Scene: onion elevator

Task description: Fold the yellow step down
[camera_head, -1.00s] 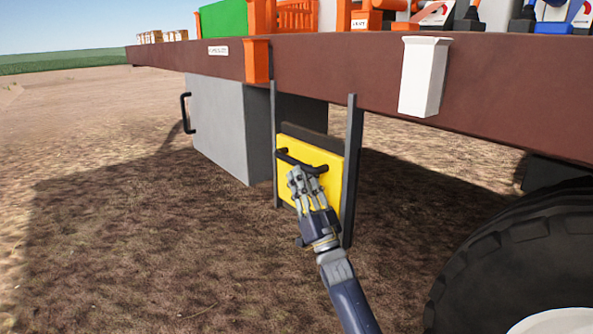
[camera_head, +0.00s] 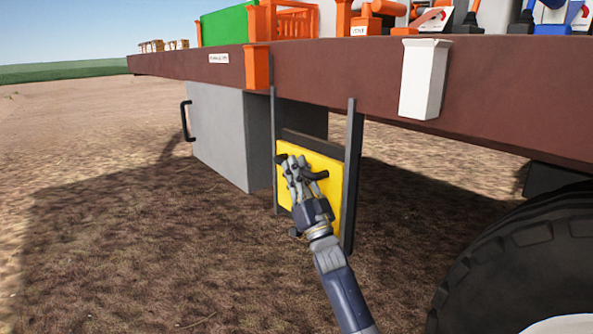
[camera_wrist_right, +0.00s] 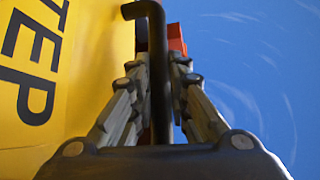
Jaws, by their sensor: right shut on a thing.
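The yellow step (camera_head: 327,200) is a flat panel standing upright between two dark rails under the brown trailer bed in the head view. A black bar handle (camera_head: 315,175) runs across its upper part. My right gripper (camera_head: 293,163) is at this handle and shut on it, its fingers covering part of the bar. In the right wrist view the handle (camera_wrist_right: 160,75) passes between the two fingers of the gripper (camera_wrist_right: 161,60), with the yellow step (camera_wrist_right: 85,65) and its black lettering at left. My left gripper is not in view.
A grey box (camera_head: 220,130) with a black handle hangs left of the step. A large black tire (camera_head: 515,265) is at the lower right. The brown trailer beam (camera_head: 330,75) runs above. The dirt ground (camera_head: 150,240) in front is open.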

